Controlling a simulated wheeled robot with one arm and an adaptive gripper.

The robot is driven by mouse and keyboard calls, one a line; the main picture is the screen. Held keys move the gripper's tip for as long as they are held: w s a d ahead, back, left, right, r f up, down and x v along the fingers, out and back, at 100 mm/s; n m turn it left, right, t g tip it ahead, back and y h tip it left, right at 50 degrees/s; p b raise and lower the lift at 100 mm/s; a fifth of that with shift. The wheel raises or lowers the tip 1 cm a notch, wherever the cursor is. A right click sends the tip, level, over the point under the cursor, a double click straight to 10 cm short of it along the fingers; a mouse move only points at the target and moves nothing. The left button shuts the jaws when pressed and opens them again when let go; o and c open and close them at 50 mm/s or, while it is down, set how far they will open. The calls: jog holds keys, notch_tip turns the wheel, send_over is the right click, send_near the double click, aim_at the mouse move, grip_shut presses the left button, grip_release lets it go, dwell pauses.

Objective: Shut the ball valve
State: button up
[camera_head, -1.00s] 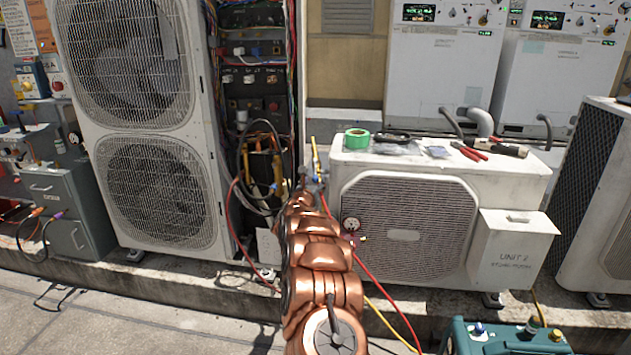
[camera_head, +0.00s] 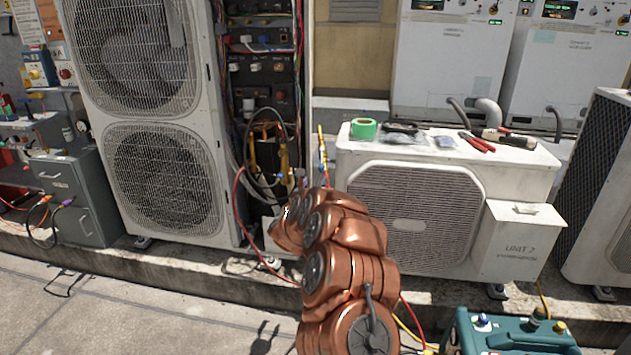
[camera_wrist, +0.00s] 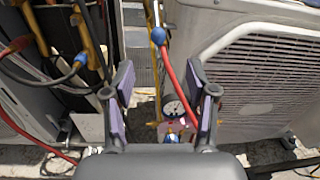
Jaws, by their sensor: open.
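My gripper (camera_wrist: 163,90) is open in the wrist view, with its two purple-padded fingers apart and nothing between them held. A round pressure gauge (camera_wrist: 175,108) shows between and beyond the fingers. Just below it is a small pinkish fitting with blue parts (camera_wrist: 173,136), partly hidden by my gripper. Above, a blue fitting (camera_wrist: 158,36) joins a red hose (camera_wrist: 177,75) beside a yellow upright pipe (camera_wrist: 157,60). I cannot tell for sure which fitting is the ball valve, or how its handle lies. In the head view my arm hides the gauge and most of my gripper.
A white condenser unit (camera_head: 415,215) stands right of the pipes, with green tape (camera_head: 363,129) and red-handled pliers (camera_head: 476,142) on top. A tall twin-fan unit (camera_head: 160,183) and open wiring cabinet stand left. Hoses hang around the gap. A teal machine (camera_head: 512,335) is at front right.

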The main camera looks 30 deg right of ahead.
jog(key=shift+s+a, duration=0.2)
jog(key=shift+a, duration=0.05)
